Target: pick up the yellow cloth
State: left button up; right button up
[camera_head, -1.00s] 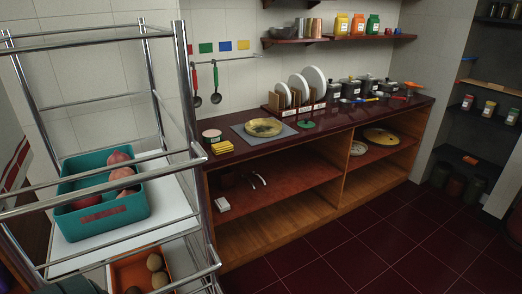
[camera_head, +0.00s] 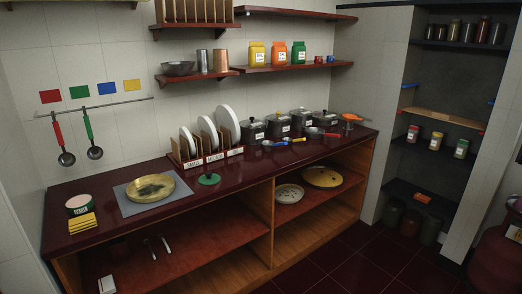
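The yellow cloth (camera_head: 83,223) lies folded, as a small stack, on the dark red counter (camera_head: 110,224) at its left front edge. It sits just in front of a small round tin (camera_head: 79,204) with a pale lid. To its right is a grey mat (camera_head: 128,196) with a brass-coloured pan (camera_head: 151,187) on it. Neither of my grippers shows in the head view.
Plate racks (camera_head: 205,160), a green lid (camera_head: 209,179) and several dark pots (camera_head: 279,125) stand along the counter. Shelves (camera_head: 297,67) jut out above. The floor (camera_head: 337,258) in front is clear.

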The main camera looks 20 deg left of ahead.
aim_at(80, 223)
jog(key=i+u, duration=0.3)
jog(key=u, duration=0.2)
jog(key=i+l+u, duration=0.15)
jog(key=i+u, duration=0.15)
jog(key=u, duration=0.2)
jog(key=i+l+u, duration=0.25)
jog(key=u, duration=0.25)
jog(key=i+l+u, duration=0.25)
jog(key=u, duration=0.2)
jog(key=l, duration=0.1)
